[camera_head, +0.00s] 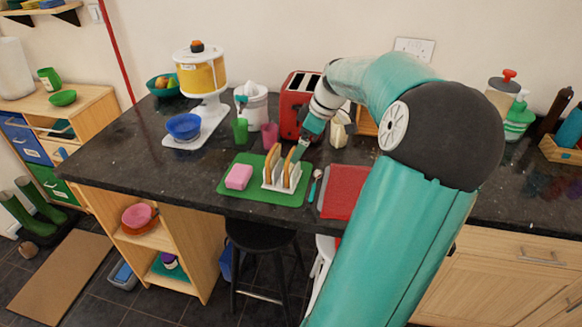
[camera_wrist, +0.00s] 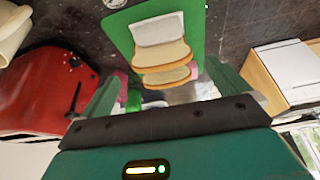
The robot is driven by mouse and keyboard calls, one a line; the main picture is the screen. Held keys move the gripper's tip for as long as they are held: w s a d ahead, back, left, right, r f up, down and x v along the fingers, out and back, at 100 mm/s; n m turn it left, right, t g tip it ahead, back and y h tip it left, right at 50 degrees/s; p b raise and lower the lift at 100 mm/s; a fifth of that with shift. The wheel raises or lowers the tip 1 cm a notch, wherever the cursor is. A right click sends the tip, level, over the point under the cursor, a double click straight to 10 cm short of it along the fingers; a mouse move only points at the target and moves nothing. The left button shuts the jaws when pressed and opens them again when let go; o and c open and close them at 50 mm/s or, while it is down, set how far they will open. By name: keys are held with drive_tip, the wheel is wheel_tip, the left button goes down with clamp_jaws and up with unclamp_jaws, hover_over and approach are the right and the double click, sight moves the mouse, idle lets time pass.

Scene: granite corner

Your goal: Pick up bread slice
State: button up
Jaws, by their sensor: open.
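Two bread slices stand upright in a white rack (camera_head: 267,184) on a green board (camera_head: 233,194). The left slice (camera_head: 272,163) and the right slice (camera_head: 290,166) are tan with brown crusts. In the wrist view the nearer slice (camera_wrist: 167,77) and the farther slice (camera_wrist: 163,54) lie ahead, between the lines of the fingers, with the white rack (camera_wrist: 157,28) beyond. My gripper (camera_head: 300,150) is beside the right slice, near its top. In the wrist view my gripper (camera_wrist: 168,88) has its fingers wide apart and holds nothing. I cannot tell whether a finger touches the bread.
A pink block (camera_head: 238,177) lies on the board left of the rack. The red toaster (camera_head: 299,100) and a pink cup (camera_head: 270,134) stand behind. A teal spoon (camera_head: 315,184) and a red mat (camera_head: 342,190) lie to the right. The counter's left front is clear.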

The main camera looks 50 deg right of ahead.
sight(291, 167)
drive_tip(key=shift+x, duration=4.05)
drive_tip(key=shift+w+a+r, duration=0.1)
drive_tip(key=shift+w, duration=0.05)
drive_tip(key=shift+c, duration=0.4)
drive_tip(key=c, duration=0.6)
